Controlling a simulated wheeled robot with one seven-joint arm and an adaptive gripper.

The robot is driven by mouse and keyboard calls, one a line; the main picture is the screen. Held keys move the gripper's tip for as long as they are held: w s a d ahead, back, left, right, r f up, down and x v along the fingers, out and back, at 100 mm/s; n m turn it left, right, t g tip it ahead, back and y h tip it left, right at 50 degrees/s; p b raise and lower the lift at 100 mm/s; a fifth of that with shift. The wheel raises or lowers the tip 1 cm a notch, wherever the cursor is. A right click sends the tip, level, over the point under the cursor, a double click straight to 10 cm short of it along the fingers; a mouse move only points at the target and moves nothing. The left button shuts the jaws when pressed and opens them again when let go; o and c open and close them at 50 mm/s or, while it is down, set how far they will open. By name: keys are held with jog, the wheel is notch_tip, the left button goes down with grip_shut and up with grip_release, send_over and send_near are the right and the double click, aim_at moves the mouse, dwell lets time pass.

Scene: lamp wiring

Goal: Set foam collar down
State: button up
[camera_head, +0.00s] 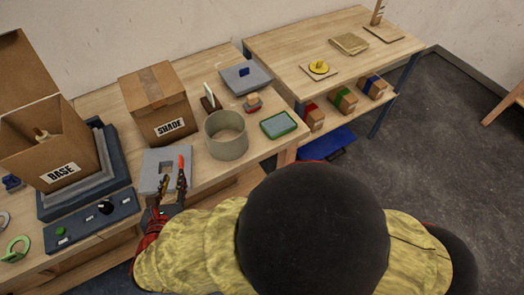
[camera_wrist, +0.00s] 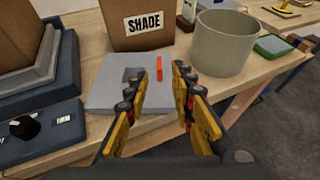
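A flat grey foam collar (camera_head: 152,166) with a square hole lies on the table in front of the SHADE box. It also shows in the wrist view (camera_wrist: 108,70), flat, with an orange-red strip (camera_wrist: 159,68) on its right part. My gripper (camera_head: 171,184) is at the collar's near edge. In the wrist view, its two fingers (camera_wrist: 159,88) stand apart with a clear gap and nothing held between them. The fingers hide part of the collar's near side, and I cannot tell whether they touch it.
The SHADE box (camera_head: 158,102) stands right behind the collar, and a grey-green round tub (camera_head: 227,146) stands to its right. The BASE box (camera_head: 48,150) sits to the left on stacked pads, behind a dark control panel (camera_head: 92,221). A green-rimmed tray (camera_head: 278,125) lies farther right.

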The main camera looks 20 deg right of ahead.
jog(key=d+r+m+g+h, duration=0.2)
jog(key=d+r+m+g, duration=0.15)
jog(key=d+m, duration=0.65)
jog(key=d+r+m+g+h, duration=0.2)
jog(key=d+r+m+g, duration=0.3)
jog(key=d, duration=0.8)
jog(key=s+d+r+m+y, duration=0.6)
jog(key=s+m, duration=0.5)
jog(key=m, duration=0.8)
jog(key=shift+s+d+r+t, duration=0.2)
jog(key=shift+d+r+t, duration=0.35)
jog(key=shift+d, duration=0.7)
